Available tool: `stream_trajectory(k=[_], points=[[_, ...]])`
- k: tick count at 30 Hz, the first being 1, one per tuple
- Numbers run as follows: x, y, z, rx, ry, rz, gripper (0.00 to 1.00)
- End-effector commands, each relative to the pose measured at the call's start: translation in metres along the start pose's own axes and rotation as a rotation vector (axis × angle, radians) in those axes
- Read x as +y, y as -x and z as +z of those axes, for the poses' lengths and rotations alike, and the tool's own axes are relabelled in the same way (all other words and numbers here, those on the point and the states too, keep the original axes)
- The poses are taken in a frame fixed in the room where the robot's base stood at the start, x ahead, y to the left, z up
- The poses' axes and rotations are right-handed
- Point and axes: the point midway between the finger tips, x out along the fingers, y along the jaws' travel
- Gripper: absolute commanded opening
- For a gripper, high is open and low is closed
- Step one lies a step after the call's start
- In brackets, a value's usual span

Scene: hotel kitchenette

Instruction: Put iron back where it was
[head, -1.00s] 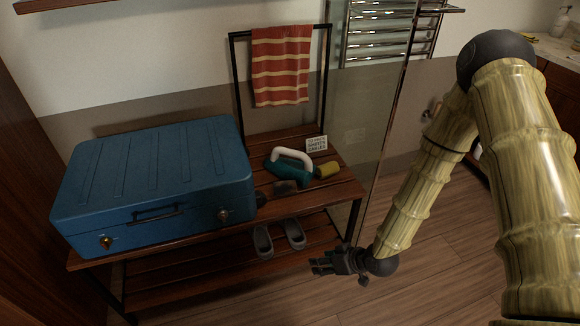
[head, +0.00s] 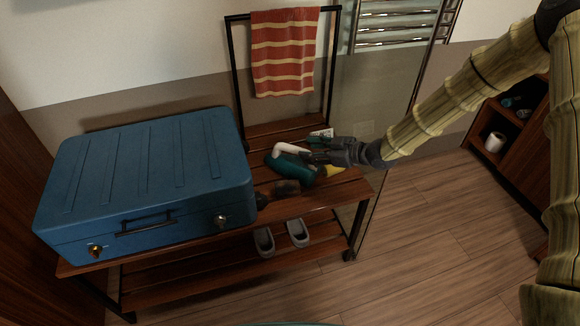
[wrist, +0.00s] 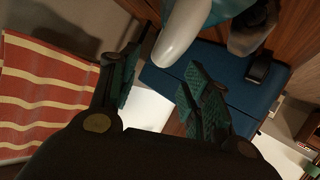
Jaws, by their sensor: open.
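The iron (head: 289,169), teal with a white handle, lies on the slatted wooden bench right of the blue suitcase. In the wrist view its white handle (wrist: 181,32) and part of its teal body show at the top, close to the fingers. My gripper (head: 308,148) is over the bench at the iron's right end, with its fingers apart and pointing left towards the handle. In the wrist view my gripper (wrist: 160,72) is open, and nothing is between its fingers. My gripper hides part of the iron's right side; I cannot tell whether they touch.
The blue suitcase (head: 150,175) fills the bench's left side. A brown brush-like object (head: 287,187), a yellow object (head: 331,170) and a small sign (head: 321,133) crowd the iron. Grey slippers (head: 298,232) sit below. A striped towel (head: 283,55) hangs behind; a glass panel stands right.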

Motion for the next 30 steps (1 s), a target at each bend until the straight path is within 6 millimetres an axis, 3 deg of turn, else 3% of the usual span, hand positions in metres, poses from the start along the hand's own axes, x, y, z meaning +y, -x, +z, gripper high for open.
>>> stream_trajectory(k=[4, 13, 21, 30], points=[[-0.001, -0.023, 0.002, -0.002, -0.001, -0.001, 0.48], [-0.002, -0.044, -0.001, 0.000, 0.000, -0.003, 0.48], [-0.002, -0.079, -0.003, 0.000, 0.000, -0.004, 0.48], [-0.001, -0.087, -0.004, 0.000, -0.001, -0.003, 0.48]])
